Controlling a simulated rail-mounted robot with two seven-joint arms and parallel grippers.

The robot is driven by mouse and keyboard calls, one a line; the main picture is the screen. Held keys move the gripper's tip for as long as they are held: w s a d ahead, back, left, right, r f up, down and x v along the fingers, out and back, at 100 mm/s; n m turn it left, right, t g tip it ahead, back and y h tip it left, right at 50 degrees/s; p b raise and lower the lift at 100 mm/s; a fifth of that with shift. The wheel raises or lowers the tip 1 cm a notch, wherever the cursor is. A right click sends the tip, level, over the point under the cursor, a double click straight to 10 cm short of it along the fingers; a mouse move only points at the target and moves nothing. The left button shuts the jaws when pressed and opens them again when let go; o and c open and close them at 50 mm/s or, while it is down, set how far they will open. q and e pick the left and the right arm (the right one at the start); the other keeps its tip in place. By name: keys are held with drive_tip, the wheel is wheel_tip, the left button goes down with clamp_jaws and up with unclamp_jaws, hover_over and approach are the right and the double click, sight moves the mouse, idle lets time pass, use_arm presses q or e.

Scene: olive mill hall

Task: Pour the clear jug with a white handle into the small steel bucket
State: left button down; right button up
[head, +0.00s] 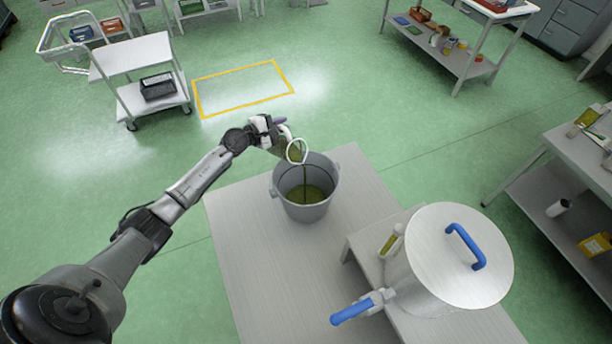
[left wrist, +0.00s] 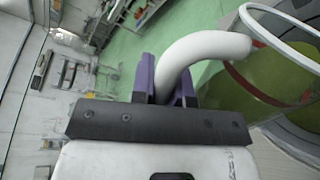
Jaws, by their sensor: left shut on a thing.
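The small steel bucket (head: 306,212) stands upright on the bare metal table, with a pool of olive-green liquid on its bottom. The clear jug (head: 290,150) is tilted over the bucket's back left rim. A thin dark green stream falls from its white-ringed mouth into the bucket. My left gripper (head: 274,130) is shut on the jug's handle. In the left wrist view the purple fingers (left wrist: 165,85) clasp the curved white handle (left wrist: 205,47), and green liquid shows in the tilted jug (left wrist: 240,85). My right gripper is in neither view.
A large steel drum (head: 460,270) with a blue-handled lid and a blue-levered tap stands on a stand right of the bucket. The metal table (head: 240,240) is bare left of the bucket. A white cart (head: 140,60) and shelves stand farther off.

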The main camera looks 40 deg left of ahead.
sight(288, 131)
use_arm(q)
drive_tip(key=shift+d+m+p, duration=0.2)
drive_tip(key=shift+m+p, duration=0.1)
drive_tip(key=shift+p, duration=0.05)
idle(0.6)
drive_tip(key=shift+d+m+y+p, duration=0.25)
drive_tip(key=shift+m+y+p, duration=0.05)
drive_tip(key=shift+p, duration=0.1)
idle(0.6)
drive_tip(key=shift+d, duration=0.1)
drive_tip(key=shift+s+d+m+p, duration=0.1)
drive_tip(key=shift+d+m+p, duration=0.4)
drive_tip(key=shift+d+p, duration=0.1)
idle(0.6)
drive_tip(key=shift+d+f+m+p, duration=0.1)
drive_tip(key=shift+d+m+p, duration=0.2)
drive_tip(key=shift+d+p, duration=0.2)
drive_tip(key=shift+s+d+f+m+p, duration=0.1)
drive_tip(key=shift+d+m+p, duration=0.25)
drive_tip(key=shift+d+m, duration=0.1)
idle(0.5)
drive_tip(key=shift+f, duration=0.1)
